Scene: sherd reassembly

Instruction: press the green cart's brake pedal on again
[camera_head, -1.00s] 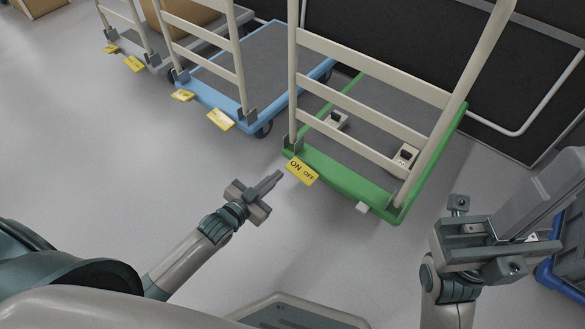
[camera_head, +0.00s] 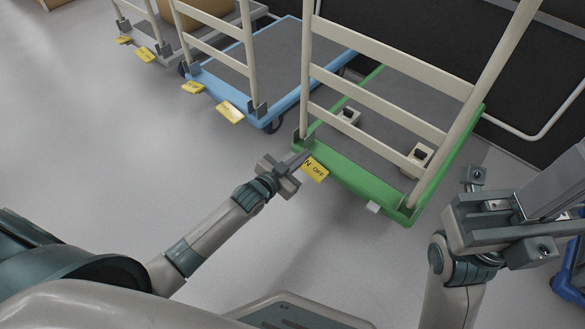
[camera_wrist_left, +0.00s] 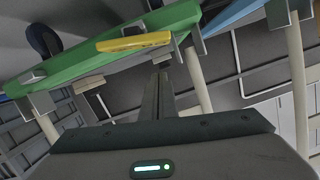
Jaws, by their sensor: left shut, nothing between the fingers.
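The green cart (camera_head: 350,174) stands at the centre right in the head view, with a beige rail frame. Its yellow brake pedal (camera_head: 318,172) sticks out at the near left corner; "OFF" is readable and the "ON" end is partly hidden by my left gripper (camera_head: 303,157). That gripper is shut and empty, its fingertips at the pedal's left end. I cannot tell whether they touch. In the left wrist view, the pedal (camera_wrist_left: 133,43) lies along the green edge (camera_wrist_left: 100,52), close to the shut fingers (camera_wrist_left: 161,82). My right gripper (camera_head: 505,215) is at the right, its jaws unclear.
A blue cart (camera_head: 262,118) and a grey cart (camera_head: 180,52) stand further left, with yellow pedals. Two small beige blocks with black tops (camera_head: 347,116) (camera_head: 419,155) are on the green cart's deck. A blue-edged object (camera_head: 570,285) is at the right edge. Floor at left is clear.

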